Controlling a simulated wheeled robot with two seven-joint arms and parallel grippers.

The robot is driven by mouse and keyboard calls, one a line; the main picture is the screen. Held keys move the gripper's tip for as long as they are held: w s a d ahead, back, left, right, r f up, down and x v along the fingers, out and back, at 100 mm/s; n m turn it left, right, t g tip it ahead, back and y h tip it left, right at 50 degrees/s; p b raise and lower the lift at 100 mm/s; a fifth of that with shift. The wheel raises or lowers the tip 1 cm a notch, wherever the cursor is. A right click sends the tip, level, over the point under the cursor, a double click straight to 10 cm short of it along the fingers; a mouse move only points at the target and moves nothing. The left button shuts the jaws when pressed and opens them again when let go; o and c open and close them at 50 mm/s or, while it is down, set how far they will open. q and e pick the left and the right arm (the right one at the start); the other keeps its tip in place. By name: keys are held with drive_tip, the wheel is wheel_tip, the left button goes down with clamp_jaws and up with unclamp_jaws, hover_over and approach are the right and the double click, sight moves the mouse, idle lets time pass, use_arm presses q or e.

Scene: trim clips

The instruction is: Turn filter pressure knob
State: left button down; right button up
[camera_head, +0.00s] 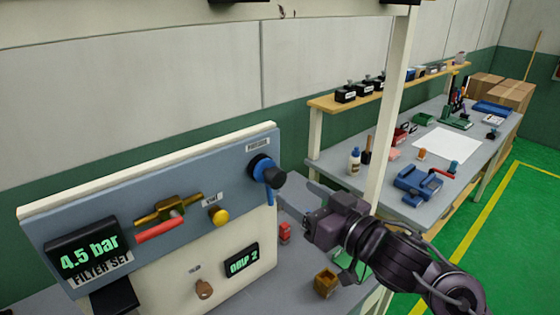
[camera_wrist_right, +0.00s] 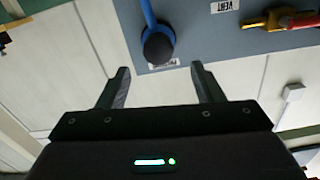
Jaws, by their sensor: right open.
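The blue knob (camera_head: 265,170) with a black ball end sits at the upper right of the grey panel (camera_head: 130,225). It also shows in the right wrist view (camera_wrist_right: 158,45), just beyond the fingertips and roughly between them. A display (camera_head: 88,255) at the panel's left reads 4.5 bar, FILTER SET. My right gripper (camera_head: 297,200) is open and empty, right of the panel and below the knob, apart from it. My left gripper is not in view.
A brass valve with a red handle (camera_head: 160,230) and a yellow button (camera_head: 218,216) share the panel. A small brown box (camera_head: 325,283) and a red block (camera_head: 285,233) lie on the bench. A post (camera_head: 388,125) stands behind my right gripper.

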sight(280, 180)
drive_tip(key=p+x, duration=0.2)
drive_tip(key=x, duration=0.5)
drive_tip(key=shift+w+a+f, duration=0.1)
drive_tip(key=shift+w+a, duration=0.1)
drive_tip(key=shift+w, duration=0.1)
drive_tip(key=c, duration=1)
